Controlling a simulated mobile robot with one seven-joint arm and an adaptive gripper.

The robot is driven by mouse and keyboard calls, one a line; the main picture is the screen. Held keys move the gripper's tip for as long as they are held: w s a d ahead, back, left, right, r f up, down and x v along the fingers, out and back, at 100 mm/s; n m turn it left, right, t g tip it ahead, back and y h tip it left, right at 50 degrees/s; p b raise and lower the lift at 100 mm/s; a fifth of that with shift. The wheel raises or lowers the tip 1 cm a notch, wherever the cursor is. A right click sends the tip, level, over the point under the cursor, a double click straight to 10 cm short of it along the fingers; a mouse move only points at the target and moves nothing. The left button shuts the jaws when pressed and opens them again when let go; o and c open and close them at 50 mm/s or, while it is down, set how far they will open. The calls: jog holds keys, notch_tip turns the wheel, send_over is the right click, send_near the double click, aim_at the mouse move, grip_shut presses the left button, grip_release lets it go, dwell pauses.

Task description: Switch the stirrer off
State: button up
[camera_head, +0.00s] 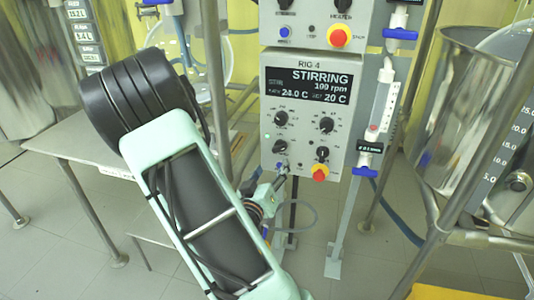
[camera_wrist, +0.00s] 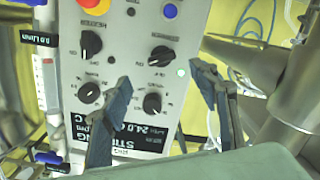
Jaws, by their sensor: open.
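The Rig 4 control panel (camera_head: 307,108) is a grey box, its display (camera_head: 308,86) reading STIRRING, 100 rpm, 24.0 C. Its lower-left knob (camera_head: 280,146), black and apparently the stirrer switch, also shows upside down in the wrist view (camera_wrist: 161,56). A small green light (camera_wrist: 181,72) glows beside it. My gripper (camera_head: 281,180) is below the panel's lower left in the head view. In the wrist view my gripper (camera_wrist: 161,74) is open and empty, its fingers spread either side of the stirrer knob in the picture. Contact with the panel cannot be told.
Beside the stirrer knob is the heater knob (camera_wrist: 91,45). Two more dials (camera_head: 280,118) (camera_head: 326,124) sit above. A blue button (camera_wrist: 170,11) and a red emergency stop (camera_head: 320,173) are below. A flow tube (camera_head: 383,105) stands right of the panel, a metal post (camera_head: 215,75) left.

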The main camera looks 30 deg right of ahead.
aim_at(279, 151)
jog(key=shift+n+t+h, duration=0.3)
jog(key=shift+n+t, duration=0.1)
jog(key=shift+n, duration=0.1)
jog(key=x, duration=0.3)
jog(key=b+x, duration=0.1)
jog(key=x, duration=0.6)
jog(key=shift+w+f+b, duration=0.1)
jog(key=shift+f+b, duration=0.25)
jog(key=shift+b, duration=0.05)
jog(key=shift+c, duration=0.6)
jog(key=c, duration=1)
